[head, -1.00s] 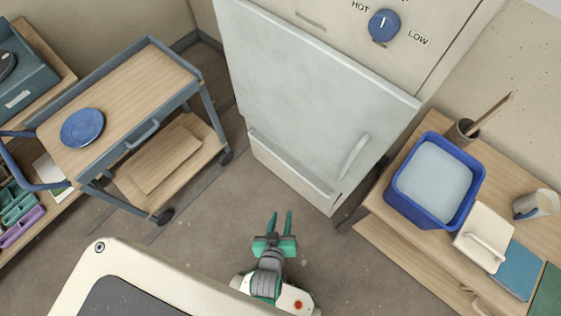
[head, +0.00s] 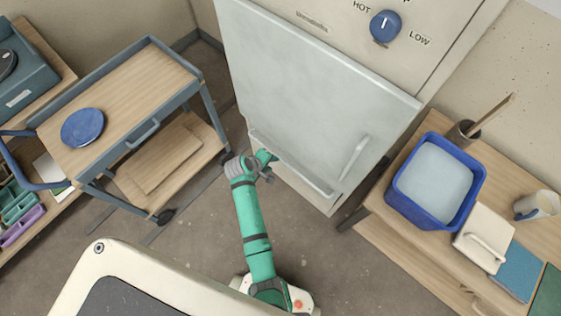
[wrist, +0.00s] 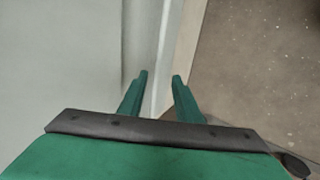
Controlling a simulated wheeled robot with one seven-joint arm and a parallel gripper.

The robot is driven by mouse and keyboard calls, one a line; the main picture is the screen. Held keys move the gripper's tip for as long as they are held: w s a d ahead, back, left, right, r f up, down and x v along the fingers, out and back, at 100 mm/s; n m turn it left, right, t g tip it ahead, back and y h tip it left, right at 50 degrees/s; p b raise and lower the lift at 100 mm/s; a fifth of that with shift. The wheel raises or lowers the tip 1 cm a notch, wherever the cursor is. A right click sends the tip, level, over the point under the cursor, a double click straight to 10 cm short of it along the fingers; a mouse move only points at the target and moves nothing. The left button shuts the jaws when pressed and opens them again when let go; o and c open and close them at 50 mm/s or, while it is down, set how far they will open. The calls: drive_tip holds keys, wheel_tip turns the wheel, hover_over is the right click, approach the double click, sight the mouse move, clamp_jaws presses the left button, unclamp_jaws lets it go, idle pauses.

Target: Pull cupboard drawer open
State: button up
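The pale cupboard (head: 310,95) stands at the top middle of the head view, its door closed. A long lip (head: 302,174) runs along its lower front, above a low front panel (head: 312,192) that looks like the drawer. No gap shows around that panel. My gripper (head: 270,166) is at the left part of this lip. In the wrist view my gripper (wrist: 159,77) has its two green fingers apart, with a pale upright edge (wrist: 163,60) between or just beyond the tips. I cannot tell whether the fingers touch it. The arm hides the lip's left end.
A wheeled cart (head: 150,58) with a blue plate (head: 83,127) stands at the left. A wooden table (head: 385,235) with a blue bucket (head: 436,182) stands at the right. The floor (head: 190,250) in front of the cupboard is otherwise clear. A blue knob (head: 385,26) is above the door.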

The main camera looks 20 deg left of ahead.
sight(282, 161)
drive_tip(key=x, duration=1)
drive_tip(key=shift+w+f, duration=0.25)
drive_tip(key=shift+w, duration=0.05)
clamp_jaws()
